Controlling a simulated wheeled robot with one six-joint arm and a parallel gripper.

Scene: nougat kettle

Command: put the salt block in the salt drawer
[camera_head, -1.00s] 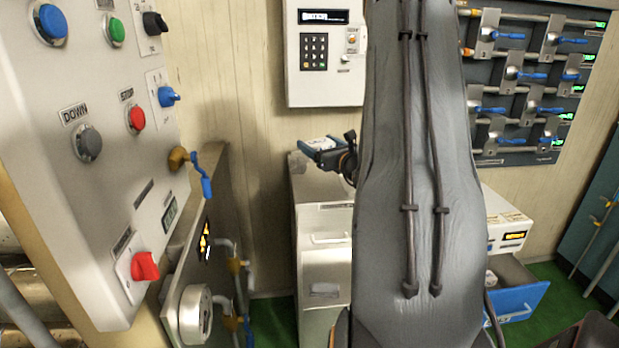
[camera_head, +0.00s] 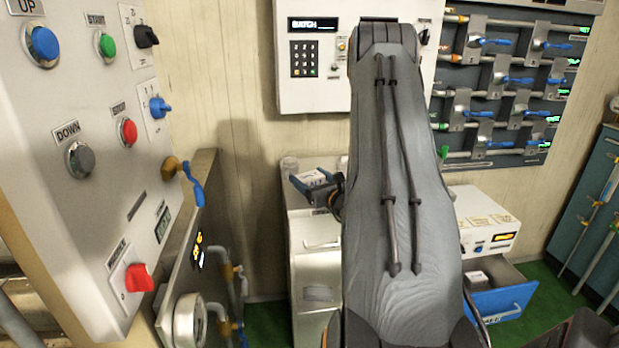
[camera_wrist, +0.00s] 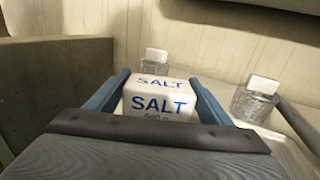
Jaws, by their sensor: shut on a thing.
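My gripper (camera_head: 312,183) is shut on the salt block (camera_wrist: 160,103), a white block with blue SALT lettering. In the wrist view the block sits between the two blue fingers. In the head view the block (camera_head: 313,177) shows small, over or near the top of the pale cabinet (camera_head: 318,262); I cannot tell whether it touches it. An open blue-fronted drawer (camera_head: 512,303) is at the lower right, under a white unit. It holds a small white object, and its label is only partly visible, so I cannot read whether it is the salt drawer.
My arm covers the middle of the head view. A button panel (camera_head: 95,130) stands close at left. A valve board (camera_head: 510,85) hangs at right. Green floor shows by the drawer.

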